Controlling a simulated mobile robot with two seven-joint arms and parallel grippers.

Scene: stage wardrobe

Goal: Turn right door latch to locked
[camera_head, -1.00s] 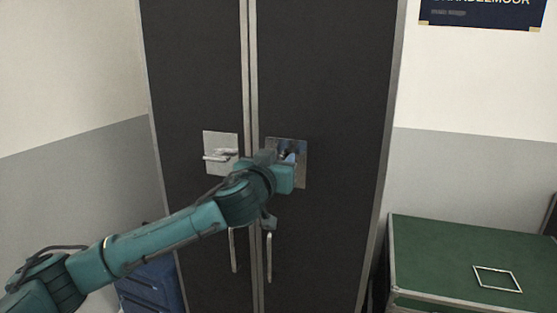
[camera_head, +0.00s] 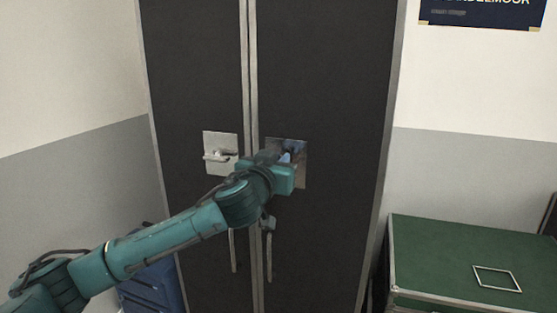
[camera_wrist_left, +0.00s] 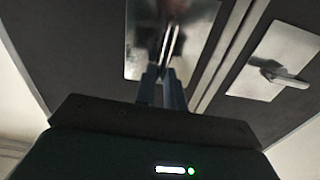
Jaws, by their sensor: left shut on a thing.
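The right door latch is a metal plate (camera_head: 301,170) on the right dark door (camera_head: 330,90), largely covered by my left gripper in the head view. In the left wrist view the plate (camera_wrist_left: 139,45) is reflective, with a thin metal latch lever (camera_wrist_left: 171,42) at the fingertips. My left gripper (camera_head: 288,157) is at the plate, its two fingers (camera_wrist_left: 163,84) close together and shut on the lever. The lever's exact angle is hard to tell in the head view. My right gripper is not in view.
The left door has a similar latch plate (camera_head: 219,142) with a horizontal lever. Two vertical pull handles (camera_head: 269,256) hang below. A green trunk (camera_head: 440,250) stands at the right and a blue case (camera_head: 152,285) at the lower left, behind my arm.

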